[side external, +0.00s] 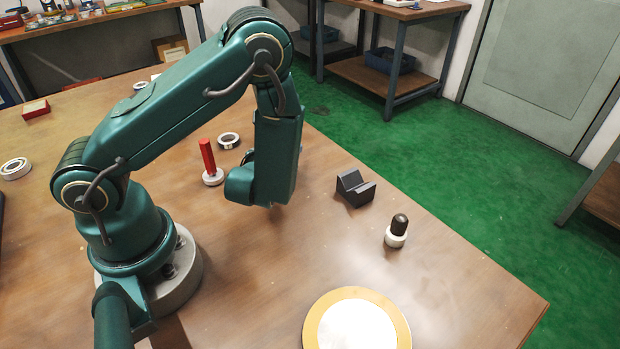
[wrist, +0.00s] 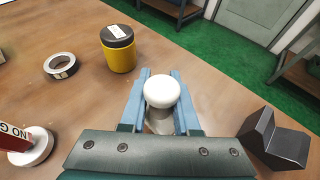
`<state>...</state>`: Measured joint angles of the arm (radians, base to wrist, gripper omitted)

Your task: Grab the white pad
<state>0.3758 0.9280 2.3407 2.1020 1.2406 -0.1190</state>
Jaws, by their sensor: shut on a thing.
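In the wrist view, a white, smooth, round-topped piece, which I take for the white pad (wrist: 161,88), sits between the two blue fingers of my gripper (wrist: 160,104). The fingers are shut on it, one on each side. A paler, greyish part shows just below its round top. Its underside is hidden, so I cannot tell whether it touches the table. In the side external view my arm hides the fingertips and the pad.
A yellow canister (wrist: 119,50) stands beyond the fingers to the left. A dark V-shaped block (side external: 354,189) lies to the right. A red-handled gauge (side external: 209,162) and a bearing ring (side external: 228,141) stand left. A black-topped white piece (side external: 397,231) and gold-rimmed disc (side external: 357,322) are nearer.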

